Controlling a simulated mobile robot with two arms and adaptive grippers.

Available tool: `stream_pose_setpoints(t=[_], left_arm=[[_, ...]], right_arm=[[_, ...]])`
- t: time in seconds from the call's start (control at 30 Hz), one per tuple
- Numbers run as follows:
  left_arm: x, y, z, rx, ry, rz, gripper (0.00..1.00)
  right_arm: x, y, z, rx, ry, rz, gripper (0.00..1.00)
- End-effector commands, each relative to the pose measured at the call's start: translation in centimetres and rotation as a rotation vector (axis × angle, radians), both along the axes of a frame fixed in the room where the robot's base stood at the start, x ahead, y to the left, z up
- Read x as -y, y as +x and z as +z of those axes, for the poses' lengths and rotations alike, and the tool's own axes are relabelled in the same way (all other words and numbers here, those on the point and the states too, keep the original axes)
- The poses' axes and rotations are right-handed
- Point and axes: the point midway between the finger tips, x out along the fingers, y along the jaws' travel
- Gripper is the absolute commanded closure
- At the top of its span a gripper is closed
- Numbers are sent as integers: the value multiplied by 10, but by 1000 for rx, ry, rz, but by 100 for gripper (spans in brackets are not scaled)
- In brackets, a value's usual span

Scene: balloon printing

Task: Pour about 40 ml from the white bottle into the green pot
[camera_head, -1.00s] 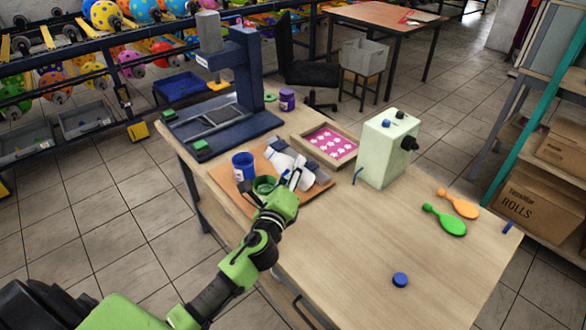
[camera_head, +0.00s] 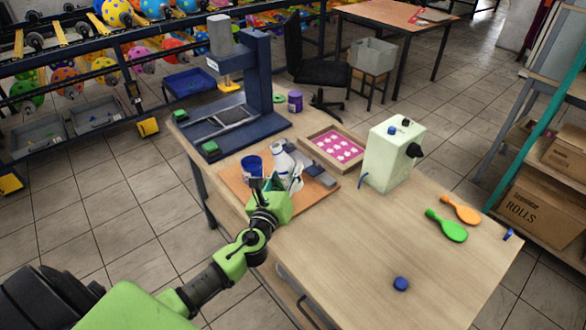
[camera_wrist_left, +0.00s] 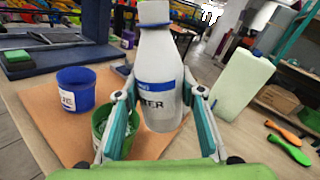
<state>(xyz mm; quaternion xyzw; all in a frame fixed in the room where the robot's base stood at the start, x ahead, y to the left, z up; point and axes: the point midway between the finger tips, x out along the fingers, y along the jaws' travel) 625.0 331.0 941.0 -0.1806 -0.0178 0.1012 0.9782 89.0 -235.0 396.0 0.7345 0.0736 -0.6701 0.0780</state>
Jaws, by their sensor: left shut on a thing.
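The white bottle (camera_head: 280,161) stands close to upright, with a slight lean, at the orange mat in the head view. My left gripper (camera_head: 277,185) is shut on the bottle, one finger on each side. The green pot (camera_wrist_left: 101,128) is left of the bottle in the left wrist view, partly behind a finger; the gripper mostly hides it in the head view. Whether the bottle touches the mat is unclear. My right gripper is not in view.
A blue cup (camera_head: 251,166) stands beside the pot on the orange mat (camera_head: 232,176). A dark blue press (camera_head: 258,80), a tray with a pink sheet (camera_head: 345,143) and a pale green box (camera_head: 393,155) stand behind.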

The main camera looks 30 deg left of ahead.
Motion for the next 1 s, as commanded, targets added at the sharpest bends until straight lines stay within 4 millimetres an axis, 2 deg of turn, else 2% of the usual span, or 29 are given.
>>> stream_pose_setpoints(t=[0.37,0.5,0.63,1.0], left_arm=[[-5,-1,5,-12,68,1,91],[-18,-3,14,-43,210,0,91],[-26,-5,17,-66,321,0,91],[-29,-6,15,-73,357,0,91]], right_arm=[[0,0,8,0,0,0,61],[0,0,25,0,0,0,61],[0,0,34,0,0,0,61],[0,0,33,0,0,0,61]])
